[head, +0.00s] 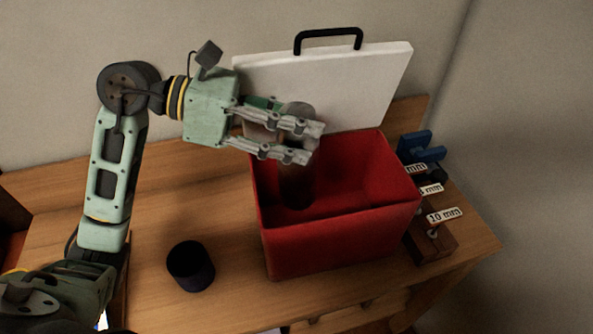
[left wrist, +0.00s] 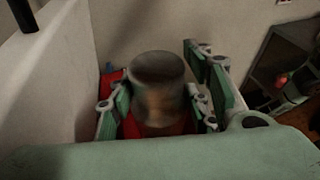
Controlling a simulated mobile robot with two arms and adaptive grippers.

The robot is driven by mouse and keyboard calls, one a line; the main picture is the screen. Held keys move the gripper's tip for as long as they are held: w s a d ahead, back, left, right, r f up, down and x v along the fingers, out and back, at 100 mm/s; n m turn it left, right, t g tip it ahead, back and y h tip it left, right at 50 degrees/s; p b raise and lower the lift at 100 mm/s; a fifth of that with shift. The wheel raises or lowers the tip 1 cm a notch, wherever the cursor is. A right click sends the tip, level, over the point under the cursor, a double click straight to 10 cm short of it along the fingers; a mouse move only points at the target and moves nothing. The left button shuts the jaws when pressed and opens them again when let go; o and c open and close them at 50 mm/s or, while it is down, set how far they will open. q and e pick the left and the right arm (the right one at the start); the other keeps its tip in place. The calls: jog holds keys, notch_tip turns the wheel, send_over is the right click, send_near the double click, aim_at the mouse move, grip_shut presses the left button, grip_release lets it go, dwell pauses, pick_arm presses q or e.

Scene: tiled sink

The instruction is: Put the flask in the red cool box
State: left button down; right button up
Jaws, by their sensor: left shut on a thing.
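The red cool box (head: 340,241) stands on the wooden table with its white lid (head: 350,88) raised at the back. My left gripper (head: 302,142) comes in from the left over the box. It is shut on the flask (head: 297,186), a dark brownish cylinder with a grey top. The flask hangs roughly upright, its lower part inside the box opening. I cannot tell whether its bottom touches the box floor. In the left wrist view the flask (left wrist: 157,100) sits between the fingers, with red of the box behind it. My right gripper is not in view.
A dark cup (head: 191,267) stands on the table left of the box. Right of the box is a wooden rack (head: 432,243) with white size labels and a blue item (head: 420,147). The wooden table (head: 165,215) is clear behind the cup.

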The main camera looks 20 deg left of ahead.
aim_at(296, 180)
pick_arm(q)
notch_tip(296, 180, down, 8)
jog(key=shift+f+p, duration=0.1)
jog(key=shift+p, duration=0.55)
jog(key=shift+f, duration=1.55)
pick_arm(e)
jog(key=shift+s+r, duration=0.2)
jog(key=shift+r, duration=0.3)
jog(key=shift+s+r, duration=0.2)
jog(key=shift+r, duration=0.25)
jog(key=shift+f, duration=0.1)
pick_arm(q)
jog(key=shift+f+b, duration=0.6)
jog(key=shift+b, duration=0.05)
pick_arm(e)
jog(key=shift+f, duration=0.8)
pick_arm(q)
jog(key=c, duration=0.9)
grip_release()
